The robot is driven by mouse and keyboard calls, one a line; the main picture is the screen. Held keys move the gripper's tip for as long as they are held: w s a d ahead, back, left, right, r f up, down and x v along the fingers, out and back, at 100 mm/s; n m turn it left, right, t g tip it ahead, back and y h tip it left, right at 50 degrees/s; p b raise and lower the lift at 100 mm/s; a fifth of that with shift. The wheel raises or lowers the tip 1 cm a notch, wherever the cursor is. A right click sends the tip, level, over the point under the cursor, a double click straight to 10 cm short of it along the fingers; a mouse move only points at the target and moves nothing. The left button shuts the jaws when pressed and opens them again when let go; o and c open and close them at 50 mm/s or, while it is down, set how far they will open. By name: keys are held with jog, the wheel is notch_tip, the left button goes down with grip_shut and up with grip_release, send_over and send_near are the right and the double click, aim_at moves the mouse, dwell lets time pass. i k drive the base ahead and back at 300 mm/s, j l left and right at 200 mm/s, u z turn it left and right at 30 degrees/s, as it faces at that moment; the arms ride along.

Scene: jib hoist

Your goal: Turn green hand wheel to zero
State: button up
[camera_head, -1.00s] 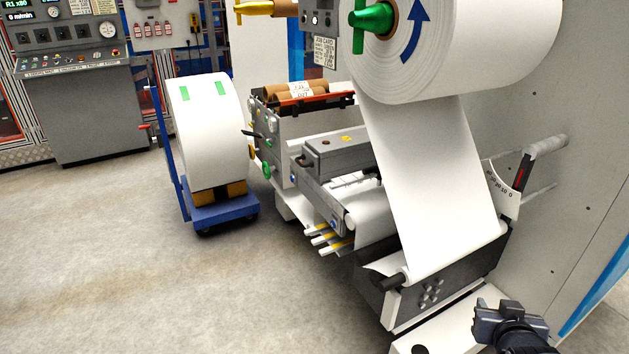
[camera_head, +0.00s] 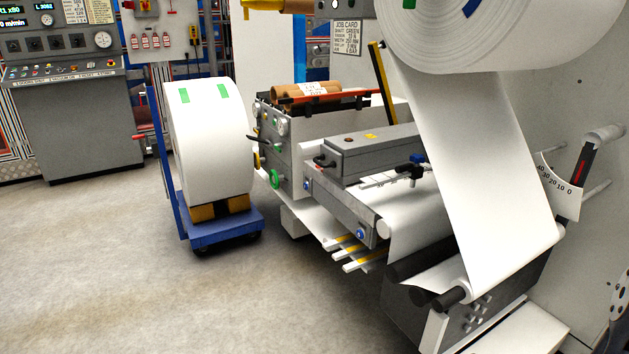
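A small green hand wheel (camera_head: 275,179) sits low on the near side face of the grey machine unit (camera_head: 303,146), just right of the blue cart. It is small here, and I cannot read any scale or zero mark by it. A green part (camera_head: 408,3) also shows at the top edge on the big paper roll, mostly cut off. My gripper is not in view.
A blue cart (camera_head: 225,229) with a white roll (camera_head: 207,140) stands left of the machine. White web (camera_head: 470,150) hangs down to dark rollers (camera_head: 437,297). A control console (camera_head: 80,120) is at the back left. The floor (camera_head: 130,280) in front is clear.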

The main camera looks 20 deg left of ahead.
aim_at(277, 179)
jog(key=i+j, duration=0.25)
jog(key=j, duration=0.25)
jog(key=i+j+z, duration=0.1)
jog(key=i+j, duration=0.15)
jog(key=j, duration=0.25)
jog(key=i+j, duration=0.25)
jog(key=j, duration=0.25)
jog(key=i+j, duration=0.25)
jog(key=j, duration=0.25)
jog(key=i+j+z, duration=0.1)
jog(key=i+j, duration=0.15)
jog(key=j, duration=0.25)
jog(key=i+j, duration=0.25)
jog(key=j, duration=0.25)
jog(key=i+j+z, duration=0.1)
jog(key=j, duration=0.45)
jog(key=i+j, duration=0.3)
jog(key=j, duration=0.25)
